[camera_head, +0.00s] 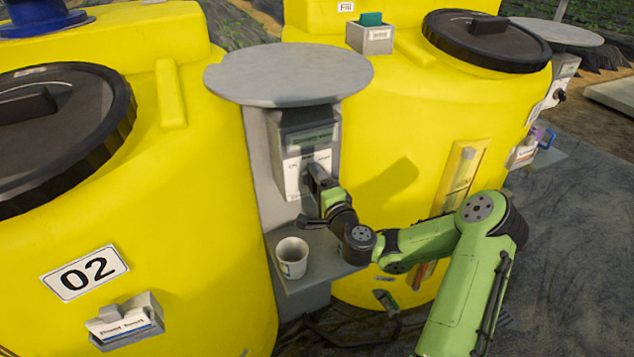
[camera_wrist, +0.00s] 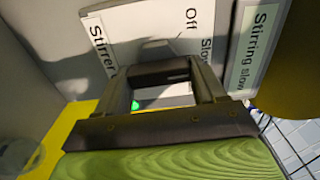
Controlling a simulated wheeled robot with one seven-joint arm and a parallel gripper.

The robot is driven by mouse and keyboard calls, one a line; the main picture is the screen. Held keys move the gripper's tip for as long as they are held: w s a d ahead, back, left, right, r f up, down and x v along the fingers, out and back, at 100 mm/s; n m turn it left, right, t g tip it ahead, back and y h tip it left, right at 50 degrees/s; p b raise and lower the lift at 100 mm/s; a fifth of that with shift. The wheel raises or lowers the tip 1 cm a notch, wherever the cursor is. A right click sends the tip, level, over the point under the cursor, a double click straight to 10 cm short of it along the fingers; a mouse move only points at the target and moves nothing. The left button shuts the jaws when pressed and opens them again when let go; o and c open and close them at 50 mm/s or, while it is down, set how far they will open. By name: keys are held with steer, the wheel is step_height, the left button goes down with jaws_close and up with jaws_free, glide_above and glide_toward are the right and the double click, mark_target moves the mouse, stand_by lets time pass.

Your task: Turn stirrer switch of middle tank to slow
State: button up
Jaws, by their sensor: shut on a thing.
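The stirrer switch box (camera_head: 298,160) is mounted on a grey post between two yellow tanks. Its white face plate (camera_wrist: 150,22) reads "Stirrer", "Off" and "Slow" in the wrist view, turned on its side. A pale display (camera_wrist: 254,45) beside the plate reads "Stirring slow". My gripper (camera_head: 316,178) is at the box's front; in the wrist view its jaws (camera_wrist: 160,68) are closed on the grey switch knob (camera_wrist: 158,48). The knob is mostly hidden by the jaws, so its exact pointing is hard to tell. A small green light shows between the fingers.
A white cup (camera_head: 291,262) stands on the grey shelf (camera_head: 318,272) below the box, close to my arm. A round grey top (camera_head: 288,72) overhangs the box. Tank 02 (camera_head: 190,240) is at left, another yellow tank (camera_head: 385,130) at right. A card holder (camera_head: 125,322) sticks out from tank 02.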

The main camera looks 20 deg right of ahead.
stand_by(0.3)
steer(key=o, duration=1)
steer(key=shift+c, duration=0.2)
